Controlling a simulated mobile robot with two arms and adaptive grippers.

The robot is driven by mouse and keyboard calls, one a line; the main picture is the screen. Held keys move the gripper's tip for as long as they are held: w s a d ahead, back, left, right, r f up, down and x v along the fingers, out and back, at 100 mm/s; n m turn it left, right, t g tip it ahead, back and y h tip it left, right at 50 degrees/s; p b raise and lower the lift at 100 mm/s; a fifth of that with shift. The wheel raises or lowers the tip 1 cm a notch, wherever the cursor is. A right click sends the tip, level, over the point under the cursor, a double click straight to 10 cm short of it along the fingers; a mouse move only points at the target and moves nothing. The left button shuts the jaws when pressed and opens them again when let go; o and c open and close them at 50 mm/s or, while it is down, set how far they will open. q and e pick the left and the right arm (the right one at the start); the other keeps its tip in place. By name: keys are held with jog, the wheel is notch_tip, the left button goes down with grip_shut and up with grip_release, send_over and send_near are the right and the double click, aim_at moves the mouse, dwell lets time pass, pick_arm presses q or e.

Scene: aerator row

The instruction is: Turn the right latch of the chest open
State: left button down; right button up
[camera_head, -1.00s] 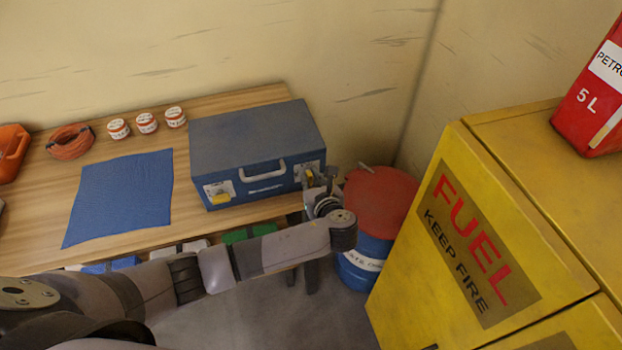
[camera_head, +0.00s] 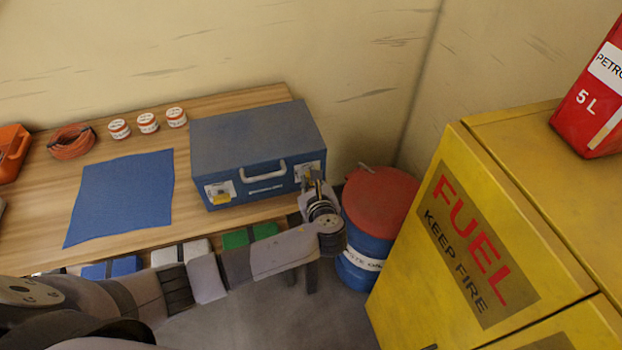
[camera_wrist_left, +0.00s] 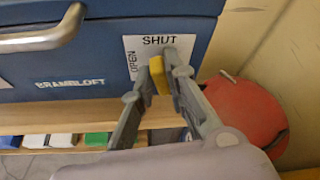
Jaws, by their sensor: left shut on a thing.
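The blue chest (camera_head: 255,140) stands closed on the bench, its front with the metal handle facing me. Its right latch is a yellow lever (camera_wrist_left: 159,82) on a white plate (camera_wrist_left: 133,47) marked SHUT along the top and OPEN along the left side. The lever stands nearly upright, tilted slightly, its upper end near SHUT. My left gripper (camera_head: 314,186) is at this latch; in the left wrist view its fingers (camera_wrist_left: 163,72) are shut on the yellow lever. The fingers partly cover the plate. The left latch (camera_head: 220,197) also has a yellow lever. My right gripper is not in view.
A red-topped blue drum (camera_head: 380,200) stands close right of the gripper. The yellow fuel cabinet (camera_head: 480,230) is farther right. A blue mat (camera_head: 120,197), several small tins, an orange hose coil (camera_head: 72,143) lie left on the bench. Coloured boxes sit below it.

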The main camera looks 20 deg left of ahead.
pick_arm(q)
jog(key=shift+s+a+f+n+t+h+b, duration=0.15)
jog(key=shift+n+t+h+b, duration=0.35)
jog(key=shift+n, duration=0.5)
jog(key=shift+s+a+f+n+t+h+b, duration=0.2)
jog(key=shift+n+t+b, duration=0.55)
jog(key=shift+n+b, duration=1.45)
jog(key=shift+w+d+n+t+h+b, duration=0.25)
jog(key=shift+n+t+b, duration=0.65)
jog(key=shift+b, duration=2.45)
jog(key=shift+s+a+f+n+t+h+b, duration=0.25)
jog(key=shift+n+t+b, duration=0.4)
jog(key=shift+n+b, duration=1.6)
jog(key=shift+w+r+m+b, duration=0.15)
jog(key=shift+r+m+b, duration=0.1)
jog(key=shift+m+b, duration=0.3)
jog(key=c, duration=1.6)
grip_release()
jog(key=shift+w+f, duration=0.1)
jog(key=shift+c, duration=0.2)
jog(key=v, duration=1.2)
